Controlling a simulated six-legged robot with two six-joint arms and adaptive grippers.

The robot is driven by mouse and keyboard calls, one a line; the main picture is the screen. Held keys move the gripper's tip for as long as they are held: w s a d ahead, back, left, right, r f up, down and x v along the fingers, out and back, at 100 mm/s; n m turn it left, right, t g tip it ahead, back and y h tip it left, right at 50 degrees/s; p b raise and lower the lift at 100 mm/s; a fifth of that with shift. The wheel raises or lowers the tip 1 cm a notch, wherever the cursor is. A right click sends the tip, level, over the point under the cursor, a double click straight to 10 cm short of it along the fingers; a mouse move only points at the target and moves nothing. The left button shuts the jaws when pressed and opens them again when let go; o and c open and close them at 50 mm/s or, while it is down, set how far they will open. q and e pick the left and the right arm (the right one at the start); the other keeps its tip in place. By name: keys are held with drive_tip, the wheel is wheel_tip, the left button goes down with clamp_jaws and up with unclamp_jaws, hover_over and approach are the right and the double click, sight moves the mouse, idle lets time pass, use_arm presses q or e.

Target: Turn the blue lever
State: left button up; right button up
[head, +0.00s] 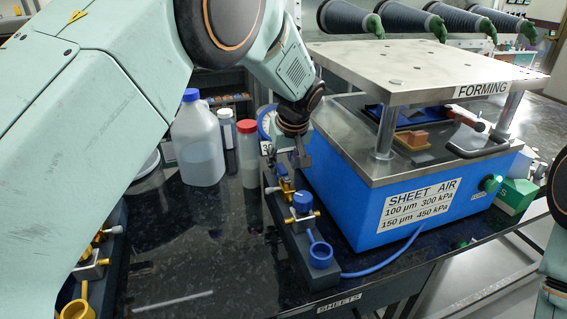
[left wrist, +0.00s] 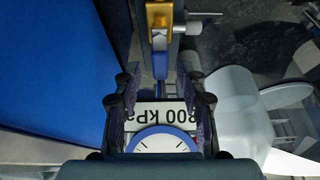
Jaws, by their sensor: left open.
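My left gripper (head: 301,155) is above the back end of the dark valve block (head: 296,262), beside the blue press. In the left wrist view its two fingers (left wrist: 161,90) are apart, with nothing gripped. A blue lever (left wrist: 160,65) points from a brass valve (left wrist: 158,18) toward the gap between the fingers; I cannot tell whether they touch it. A blue-rimmed gauge (left wrist: 161,143) with a "300 kPa" label (left wrist: 180,112) lies beyond the lever. My right gripper does not show.
The blue press (head: 370,190) with its metal top plate (head: 430,68) stands close to the right. A white jug (head: 198,145) and a red-capped bottle (head: 248,160) stand left.

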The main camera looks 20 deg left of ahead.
use_arm(q)
drive_tip(key=shift+x, duration=0.8)
drive_tip(key=shift+s+d+r, duration=0.1)
drive_tip(key=shift+r, duration=0.1)
drive_tip(key=shift+c, duration=0.7)
drive_tip(key=shift+a+f, duration=0.15)
drive_tip(key=shift+a, duration=0.05)
drive_tip(key=c, duration=0.5)
clamp_jaws()
